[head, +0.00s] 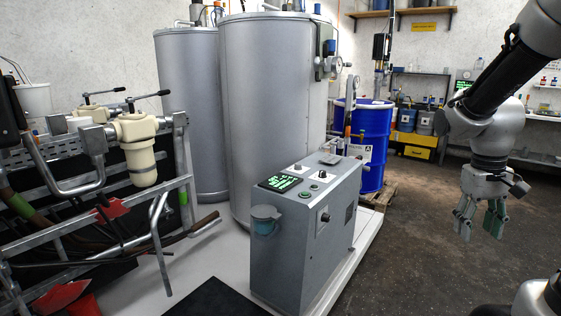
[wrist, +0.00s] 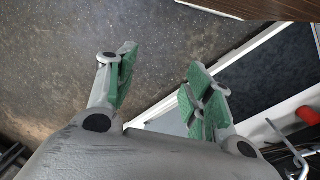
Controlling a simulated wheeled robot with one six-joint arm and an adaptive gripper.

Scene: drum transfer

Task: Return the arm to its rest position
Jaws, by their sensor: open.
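My gripper (head: 479,220) hangs from my arm at the right side of the head view, fingers pointing down over the dark floor. Its fingers are apart, with green pads, and nothing is between them. It also shows in the wrist view (wrist: 160,90), with bare floor and a white edge beyond the spread fingers. My arm comes in from the upper right and bends at the wrist. The grey control cabinet (head: 300,235) stands left of my gripper, well apart from it. The blue drum (head: 371,140) stands on a wooden pallet behind the cabinet.
Two large grey tanks (head: 275,120) stand on a white platform (head: 355,262). A metal rack (head: 160,235) with tools and a cream filter housing (head: 138,150) fills the left. Shelves (head: 425,75) line the back. The floor (head: 415,250) around my gripper is clear.

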